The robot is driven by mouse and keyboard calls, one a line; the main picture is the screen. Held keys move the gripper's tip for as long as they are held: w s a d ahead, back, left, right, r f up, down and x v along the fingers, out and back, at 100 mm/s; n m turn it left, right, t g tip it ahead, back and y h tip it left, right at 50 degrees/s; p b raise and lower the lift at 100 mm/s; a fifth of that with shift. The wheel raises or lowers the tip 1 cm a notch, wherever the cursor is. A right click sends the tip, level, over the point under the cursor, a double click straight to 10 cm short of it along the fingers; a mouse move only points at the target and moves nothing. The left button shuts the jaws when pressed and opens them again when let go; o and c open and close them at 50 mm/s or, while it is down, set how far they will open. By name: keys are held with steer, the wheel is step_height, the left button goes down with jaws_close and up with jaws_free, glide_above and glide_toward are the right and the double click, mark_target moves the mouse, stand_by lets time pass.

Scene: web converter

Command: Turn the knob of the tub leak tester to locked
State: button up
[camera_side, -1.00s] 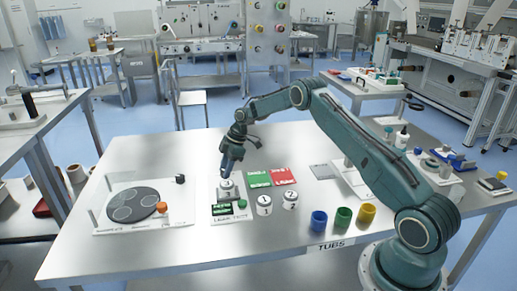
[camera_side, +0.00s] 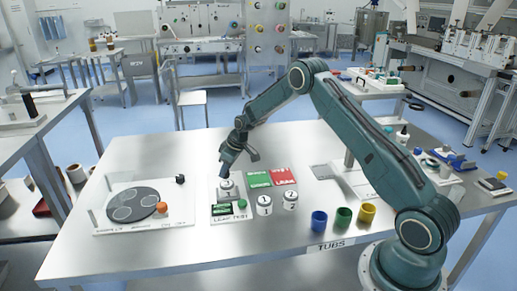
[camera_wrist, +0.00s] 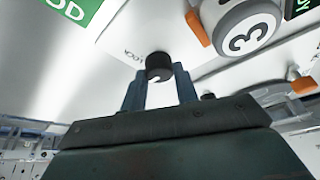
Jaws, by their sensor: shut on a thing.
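The leak tester (camera_side: 230,217) is a white plate with a dark green display and a green button, near the middle of the table. My gripper (camera_side: 224,174) is tilted over its rear part in the side view. In the wrist view my gripper (camera_wrist: 160,82) is shut on a small dark round knob (camera_wrist: 159,66), with one finger on each side. A lock label (camera_wrist: 133,55) is printed on the white plate beside the knob. In the side view the knob is hidden.
White tubs 1 (camera_side: 264,205) and 2 (camera_side: 290,200) stand right of the tester. A green sign (camera_side: 259,180) and a red sign (camera_side: 283,176) lie behind them. Blue (camera_side: 319,221), green (camera_side: 343,217) and yellow (camera_side: 367,212) cups stand near the front edge. A dark disc (camera_side: 132,204) is at left.

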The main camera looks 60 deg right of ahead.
steer(key=m+h, duration=0.1)
steer(key=m, duration=0.2)
steer(key=shift+a+m, duration=0.15)
steer(key=shift+m, duration=0.25)
steer(key=shift+m+h, duration=0.9)
steer(key=shift+m, duration=0.9)
steer(key=o, duration=1)
steer(key=shift+r, duration=0.15)
steer(key=shift+v, duration=6.8)
